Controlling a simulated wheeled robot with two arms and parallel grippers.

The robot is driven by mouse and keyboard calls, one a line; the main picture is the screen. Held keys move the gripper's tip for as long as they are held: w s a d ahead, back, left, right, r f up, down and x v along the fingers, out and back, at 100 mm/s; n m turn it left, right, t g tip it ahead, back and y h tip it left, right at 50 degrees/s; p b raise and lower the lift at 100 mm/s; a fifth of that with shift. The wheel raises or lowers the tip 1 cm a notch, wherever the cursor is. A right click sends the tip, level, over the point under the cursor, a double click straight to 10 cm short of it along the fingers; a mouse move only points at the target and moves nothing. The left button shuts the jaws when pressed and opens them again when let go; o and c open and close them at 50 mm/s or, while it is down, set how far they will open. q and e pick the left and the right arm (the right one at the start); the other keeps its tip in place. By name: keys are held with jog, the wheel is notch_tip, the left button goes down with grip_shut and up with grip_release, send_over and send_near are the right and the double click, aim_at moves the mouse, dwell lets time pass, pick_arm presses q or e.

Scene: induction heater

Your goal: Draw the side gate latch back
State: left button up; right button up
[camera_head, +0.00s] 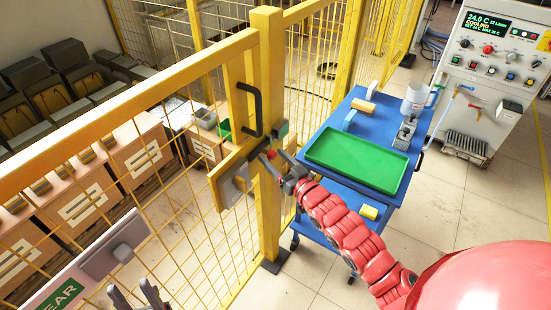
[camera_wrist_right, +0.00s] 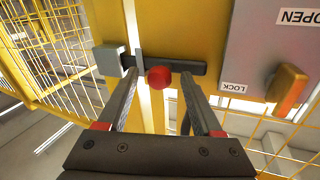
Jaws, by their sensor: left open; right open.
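The side gate latch is a dark sliding bolt (camera_wrist_right: 190,67) with a round red knob (camera_wrist_right: 160,77). In the right wrist view the bolt spans the gap between two yellow posts and reaches a grey block (camera_wrist_right: 110,59) at left. The red knob also shows in the head view (camera_head: 271,154). My right gripper (camera_wrist_right: 158,76) is open, with one finger on each side of the knob; I cannot tell whether either touches it. In the head view my right gripper (camera_head: 282,162) is at the latch. My left gripper (camera_head: 140,297) is open and empty at the bottom left.
A grey plate (camera_wrist_right: 252,50) marked OPEN and LOCK carries an orange handle (camera_wrist_right: 288,83) beside the bolt. A black pull handle (camera_head: 257,110) is above the latch. A blue cart (camera_head: 355,212) with a green tray (camera_head: 358,145) stands close to the right.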

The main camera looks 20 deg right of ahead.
jog(key=shift+c, duration=0.2)
grip_shut()
dwell(1.2)
